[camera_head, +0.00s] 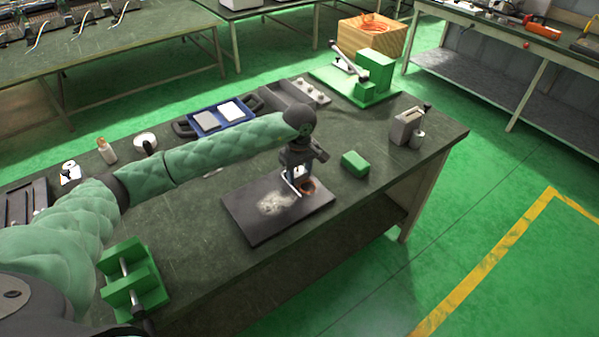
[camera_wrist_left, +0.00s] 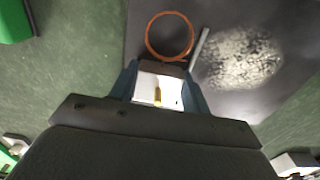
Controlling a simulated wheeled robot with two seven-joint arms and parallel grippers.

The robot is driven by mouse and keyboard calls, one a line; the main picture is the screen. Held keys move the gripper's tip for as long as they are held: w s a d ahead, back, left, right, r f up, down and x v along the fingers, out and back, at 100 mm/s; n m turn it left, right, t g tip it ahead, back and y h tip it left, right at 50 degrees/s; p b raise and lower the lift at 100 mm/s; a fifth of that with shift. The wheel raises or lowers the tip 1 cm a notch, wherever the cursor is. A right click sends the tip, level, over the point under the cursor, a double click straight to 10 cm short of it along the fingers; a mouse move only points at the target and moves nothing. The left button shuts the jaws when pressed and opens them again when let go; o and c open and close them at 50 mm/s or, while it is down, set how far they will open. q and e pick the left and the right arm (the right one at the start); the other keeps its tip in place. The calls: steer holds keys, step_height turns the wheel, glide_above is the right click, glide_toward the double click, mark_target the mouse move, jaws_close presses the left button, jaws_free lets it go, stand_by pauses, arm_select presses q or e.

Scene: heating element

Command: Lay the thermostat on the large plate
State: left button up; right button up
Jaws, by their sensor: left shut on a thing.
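The large plate (camera_head: 250,228) is a dark flat sheet on the green bench, with a pale powdery patch on it; the wrist view shows it too (camera_wrist_left: 290,85). My left gripper (camera_head: 299,176) is low over the plate's right half. In the wrist view its blue fingers (camera_wrist_left: 160,84) are shut on a small white piece with a brass pin and a dark end, seemingly the thermostat (camera_wrist_left: 147,88). A copper ring (camera_head: 308,186) lies on the plate just beyond the fingers. A thin grey bar (camera_wrist_left: 199,48) lies beside the ring. I cannot tell whether the thermostat touches the plate.
A green block (camera_head: 355,163) lies right of the plate. A green clamp fixture (camera_head: 132,278) stands at the front left. A blue tray (camera_head: 197,133) with two flat pieces and a grey toaster-like device (camera_head: 406,127) stand farther back. The bench's front edge is close to the plate.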

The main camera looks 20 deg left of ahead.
steer(key=shift+w+r, duration=0.1)
steer(key=shift+r, duration=0.1)
arm_select(q)
steer(key=o, duration=1.1)
arm_select(e)
steer(key=shift+w+a+r, duration=0.15)
steer(key=shift+w+r, duration=0.05)
steer(key=shift+r, duration=0.2)
steer(key=shift+s+f, duration=0.15)
steer(key=shift+s, duration=0.1)
